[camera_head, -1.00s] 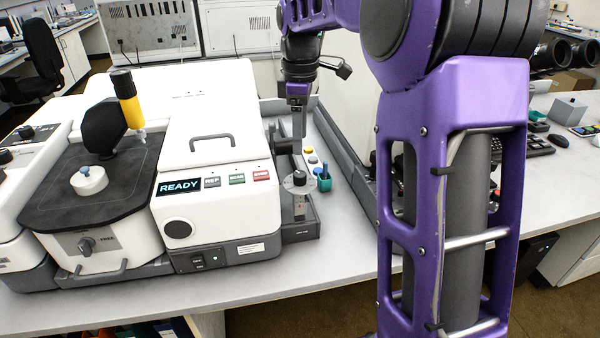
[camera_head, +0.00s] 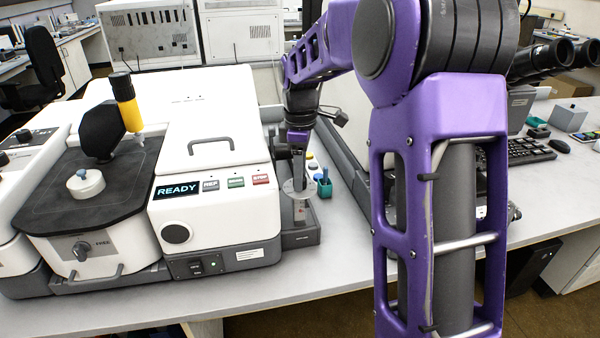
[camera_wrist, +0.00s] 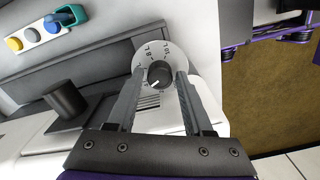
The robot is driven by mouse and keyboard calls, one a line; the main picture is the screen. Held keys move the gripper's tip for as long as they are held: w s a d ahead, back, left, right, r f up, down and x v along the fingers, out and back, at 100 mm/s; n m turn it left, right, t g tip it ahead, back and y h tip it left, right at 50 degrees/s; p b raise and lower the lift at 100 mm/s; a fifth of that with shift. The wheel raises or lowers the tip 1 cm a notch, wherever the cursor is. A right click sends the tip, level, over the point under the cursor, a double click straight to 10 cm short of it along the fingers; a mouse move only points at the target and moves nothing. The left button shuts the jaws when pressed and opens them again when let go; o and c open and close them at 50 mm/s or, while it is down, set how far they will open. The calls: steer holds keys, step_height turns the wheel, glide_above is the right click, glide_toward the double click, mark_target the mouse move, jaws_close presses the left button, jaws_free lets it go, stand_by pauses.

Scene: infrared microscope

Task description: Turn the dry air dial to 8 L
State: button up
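The dry air dial (camera_wrist: 159,73) is a dark round knob on a pale disc with printed marks; one at upper left looks like 8 L. A small light line shows on the knob's lower part in the wrist view; its exact setting is hard to read. In the head view the dial's disc (camera_head: 299,190) sits at the right of the white instrument, its knob largely hidden by my gripper (camera_head: 299,172). In the wrist view my gripper (camera_wrist: 160,76) is open, one finger on each side of the knob, with small gaps apparent.
The white instrument (camera_head: 210,150) with its READY display stands left of the dial. A dark cylinder (camera_wrist: 65,99) is left of the fingers in the wrist view. The front table is clear.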

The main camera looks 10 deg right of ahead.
jaws_close()
steer(key=shift+m, duration=0.3)
steer(key=m+p, duration=0.2)
steer(key=m, duration=0.1)
steer(key=shift+r, duration=0.15)
steer(key=m+p, duration=0.3)
steer(key=m, duration=0.3)
steer(key=shift+m, duration=0.4)
steer(key=m+p, duration=0.1)
steer(key=m, duration=0.4)
steer(key=shift+p, duration=0.3)
steer(key=shift+m+p, duration=0.55)
steer(key=shift+m, duration=1.55)
